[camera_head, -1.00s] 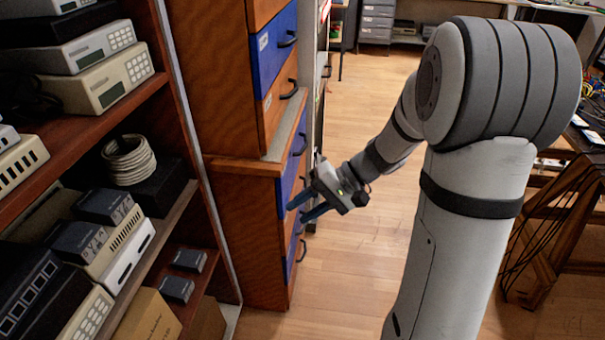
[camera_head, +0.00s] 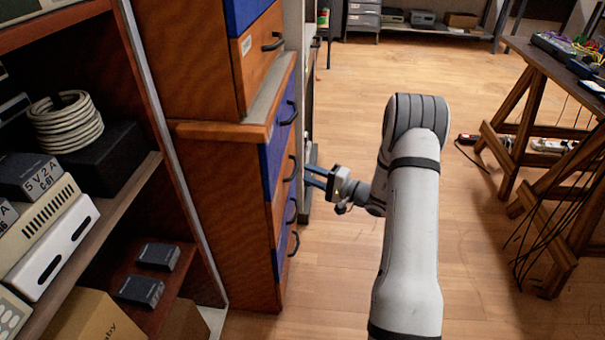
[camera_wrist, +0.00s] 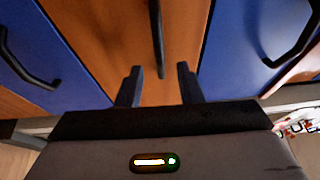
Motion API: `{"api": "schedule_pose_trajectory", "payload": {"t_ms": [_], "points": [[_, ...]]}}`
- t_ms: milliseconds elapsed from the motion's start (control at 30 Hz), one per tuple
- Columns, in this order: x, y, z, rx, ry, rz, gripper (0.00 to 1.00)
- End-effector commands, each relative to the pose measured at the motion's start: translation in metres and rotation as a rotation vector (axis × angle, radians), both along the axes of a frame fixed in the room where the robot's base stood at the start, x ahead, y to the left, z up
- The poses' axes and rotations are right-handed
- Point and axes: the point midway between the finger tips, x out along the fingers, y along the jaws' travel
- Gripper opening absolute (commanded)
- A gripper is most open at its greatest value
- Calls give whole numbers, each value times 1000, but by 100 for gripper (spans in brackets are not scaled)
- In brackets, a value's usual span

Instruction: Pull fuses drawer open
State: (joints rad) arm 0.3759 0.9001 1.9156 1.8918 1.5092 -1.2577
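The drawer cabinet (camera_head: 215,200) stands left of centre in the head view, with blue and orange drawer fronts and black bar handles. No label reading fuses is legible, so I cannot tell which drawer that is. My gripper (camera_head: 307,176) is beside the lower section, fingers pointing left at the fronts. In the wrist view my gripper (camera_wrist: 159,72) is open, its two fingers apart. An orange drawer front (camera_wrist: 105,35) is straight ahead, and its black handle (camera_wrist: 156,35) lies in line with the gap between the fingers. The handle does not look gripped. All visible drawers look shut.
Blue drawer fronts with handles (camera_wrist: 28,65) (camera_wrist: 292,38) flank the orange one. A shelf unit (camera_head: 112,185) with devices and a cable coil (camera_head: 66,122) is at left. A wooden trestle table (camera_head: 530,95) is at right. The floor between is clear.

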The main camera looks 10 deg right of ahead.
Motion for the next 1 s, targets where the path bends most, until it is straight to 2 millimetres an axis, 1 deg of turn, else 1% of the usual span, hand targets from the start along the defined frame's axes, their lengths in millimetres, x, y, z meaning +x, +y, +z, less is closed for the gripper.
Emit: {"api": "schedule_pose_trajectory", "payload": {"t_ms": [33, 100, 233, 367, 600, 1000], "points": [[6, 8, -2, 0, 0, 2, 33], [12, 15, -1, 0, 0, 2, 33], [21, 25, 0, -1, 1, 0, 33], [25, 29, 1, 1, 2, -2, 33], [26, 29, 2, 1, 2, -3, 33], [25, 28, 2, 1, 2, -3, 1]]}}
